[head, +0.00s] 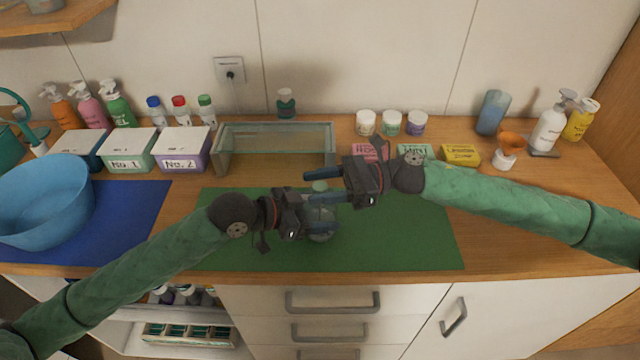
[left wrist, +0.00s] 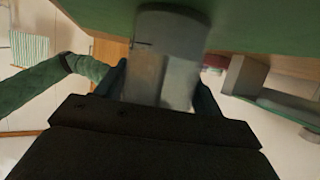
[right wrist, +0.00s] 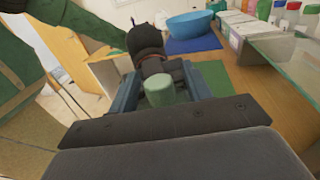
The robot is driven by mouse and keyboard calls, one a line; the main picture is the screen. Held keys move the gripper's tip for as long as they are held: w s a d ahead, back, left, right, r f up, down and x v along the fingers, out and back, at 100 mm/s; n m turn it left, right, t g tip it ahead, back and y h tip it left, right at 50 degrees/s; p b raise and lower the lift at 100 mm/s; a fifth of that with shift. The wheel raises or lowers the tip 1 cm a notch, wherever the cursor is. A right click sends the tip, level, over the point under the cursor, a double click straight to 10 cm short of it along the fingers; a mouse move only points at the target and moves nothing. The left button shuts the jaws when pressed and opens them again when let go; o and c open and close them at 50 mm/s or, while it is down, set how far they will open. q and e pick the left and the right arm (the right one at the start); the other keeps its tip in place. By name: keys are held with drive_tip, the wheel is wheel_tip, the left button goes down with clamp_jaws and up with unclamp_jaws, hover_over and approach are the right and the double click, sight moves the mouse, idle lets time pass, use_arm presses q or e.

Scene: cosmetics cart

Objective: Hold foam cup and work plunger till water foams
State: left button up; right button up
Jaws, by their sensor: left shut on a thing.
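The clear foam cup (head: 322,232) stands over the green mat (head: 400,235). My left gripper (head: 325,208) is shut on the cup from the left. In the left wrist view the cup (left wrist: 165,75) shows as a grey, see-through body between the fingers. The plunger's pale green knob (head: 320,186) is at the top of the cup. My right gripper (head: 318,182) is at the knob, coming from the right. In the right wrist view the knob (right wrist: 159,90) sits between its blue fingers with gaps on both sides, so it is open. I cannot make out any foam.
Behind the mat are a glass box (head: 275,150), coloured soap boxes (head: 460,155) and small jars (head: 391,123). At the left are lidded boxes (head: 183,150) and a blue basin (head: 45,200) on a blue mat (head: 130,215). The green mat's right side is clear.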

drive_tip(key=shift+r, duration=0.1)
drive_tip(key=w+d, duration=0.2)
drive_tip(key=d, duration=0.9)
drive_tip(key=shift+w+d, duration=0.15)
drive_tip(key=shift+d, duration=0.25)
use_arm(q)
drive_tip(key=o, duration=1.3)
